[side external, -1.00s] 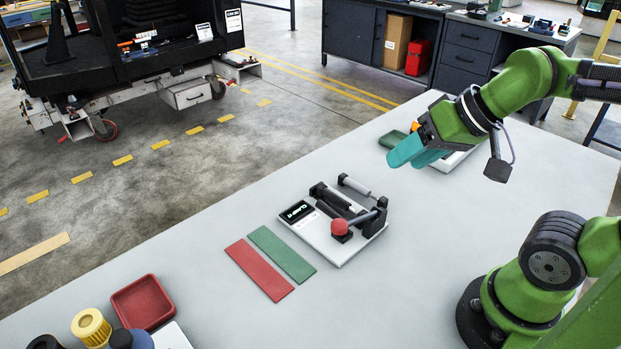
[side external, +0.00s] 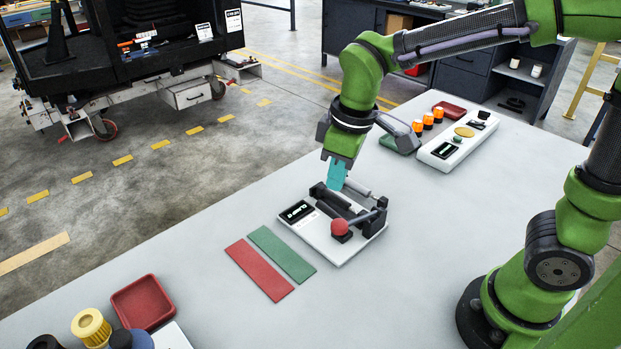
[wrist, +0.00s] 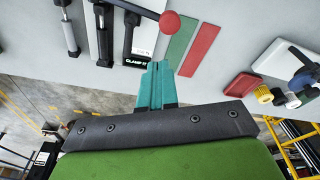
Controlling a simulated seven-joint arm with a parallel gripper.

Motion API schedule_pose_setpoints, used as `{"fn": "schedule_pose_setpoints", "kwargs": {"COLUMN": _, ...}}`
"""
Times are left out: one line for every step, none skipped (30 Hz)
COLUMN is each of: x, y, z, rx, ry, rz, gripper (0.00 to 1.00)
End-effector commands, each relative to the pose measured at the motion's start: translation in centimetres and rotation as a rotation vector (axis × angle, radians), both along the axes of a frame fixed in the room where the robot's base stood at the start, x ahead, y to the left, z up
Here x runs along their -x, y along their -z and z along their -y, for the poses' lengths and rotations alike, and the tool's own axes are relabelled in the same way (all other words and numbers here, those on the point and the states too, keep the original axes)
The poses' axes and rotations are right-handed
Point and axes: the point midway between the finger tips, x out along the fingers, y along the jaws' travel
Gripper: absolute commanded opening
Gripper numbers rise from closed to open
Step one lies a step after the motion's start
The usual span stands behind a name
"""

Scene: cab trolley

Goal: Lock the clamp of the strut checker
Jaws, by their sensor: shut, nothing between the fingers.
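The strut checker (side external: 322,243) is a white plate on the table with a small black display that seems to read "CLAMP". Dark cradle blocks and struts stand on it. Its clamp lever is a dark bar with a red ball knob (side external: 340,227), low at the plate's near side. The knob also shows in the wrist view (wrist: 169,22), near the top. My gripper (side external: 335,188) has teal fingers, shut and empty, pointing down just behind and above the checker's far side. Contact with the checker cannot be told.
A green strip (side external: 282,255) and a red strip (side external: 259,270) lie left of the checker. A red tray (side external: 143,303) is at the lower left. A white unit (side external: 458,143) with orange lamps (side external: 427,121) beside it stands at the back right. The table's middle right is clear.

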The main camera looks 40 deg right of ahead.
Motion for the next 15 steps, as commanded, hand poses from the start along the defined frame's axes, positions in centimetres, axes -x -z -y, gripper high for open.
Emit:
{"fn": "schedule_pose_setpoints", "kwargs": {"x": -1.0, "y": 0.8, "z": -0.9, "rx": 0.044, "ry": -0.097, "rz": -0.032, "gripper": 0.0}}
{"fn": "schedule_pose_setpoints", "kwargs": {"x": -1.5, "y": 1.2, "z": -1.4, "rx": 0.071, "ry": -0.159, "rz": -0.05, "gripper": 0.0}}
{"fn": "schedule_pose_setpoints", "kwargs": {"x": -2.2, "y": 1.7, "z": -2.0, "rx": 0.107, "ry": -0.242, "rz": -0.073, "gripper": 0.0}}
{"fn": "schedule_pose_setpoints", "kwargs": {"x": -2.8, "y": 2.1, "z": -2.4, "rx": 0.134, "ry": -0.307, "rz": -0.09, "gripper": 0.0}}
{"fn": "schedule_pose_setpoints", "kwargs": {"x": -3.3, "y": 2.5, "z": -2.8, "rx": 0.161, "ry": -0.372, "rz": -0.108, "gripper": 0.0}}
{"fn": "schedule_pose_setpoints", "kwargs": {"x": -4.0, "y": 3.1, "z": -3.4, "rx": 0.197, "ry": -0.462, "rz": -0.133, "gripper": 0.0}}
{"fn": "schedule_pose_setpoints", "kwargs": {"x": -4.6, "y": 3.5, "z": -3.8, "rx": 0.224, "ry": -0.531, "rz": -0.151, "gripper": 0.0}}
{"fn": "schedule_pose_setpoints", "kwargs": {"x": -5.1, "y": 3.8, "z": -4.2, "rx": 0.249, "ry": -0.6, "rz": -0.169, "gripper": 0.0}}
{"fn": "schedule_pose_setpoints", "kwargs": {"x": -5.8, "y": 4.2, "z": -4.6, "rx": 0.282, "ry": -0.691, "rz": -0.193, "gripper": 0.0}}
{"fn": "schedule_pose_setpoints", "kwargs": {"x": -6.3, "y": 4.4, "z": -4.8, "rx": 0.304, "ry": -0.751, "rz": -0.208, "gripper": 0.0}}
{"fn": "schedule_pose_setpoints", "kwargs": {"x": -6.7, "y": 4.4, "z": -5.0, "rx": 0.323, "ry": -0.805, "rz": -0.221, "gripper": 0.0}}
{"fn": "schedule_pose_setpoints", "kwargs": {"x": -7.2, "y": 4.3, "z": -5.0, "rx": 0.345, "ry": -0.87, "rz": -0.235, "gripper": 0.0}}
{"fn": "schedule_pose_setpoints", "kwargs": {"x": -7.5, "y": 4.1, "z": -5.0, "rx": 0.357, "ry": -0.91, "rz": -0.244, "gripper": 0.0}}
{"fn": "schedule_pose_setpoints", "kwargs": {"x": -7.8, "y": 3.9, "z": -4.9, "rx": 0.37, "ry": -0.948, "rz": -0.249, "gripper": 0.0}}
{"fn": "schedule_pose_setpoints", "kwargs": {"x": -8.1, "y": 3.3, "z": -4.8, "rx": 0.382, "ry": -0.988, "rz": -0.252, "gripper": 0.0}}
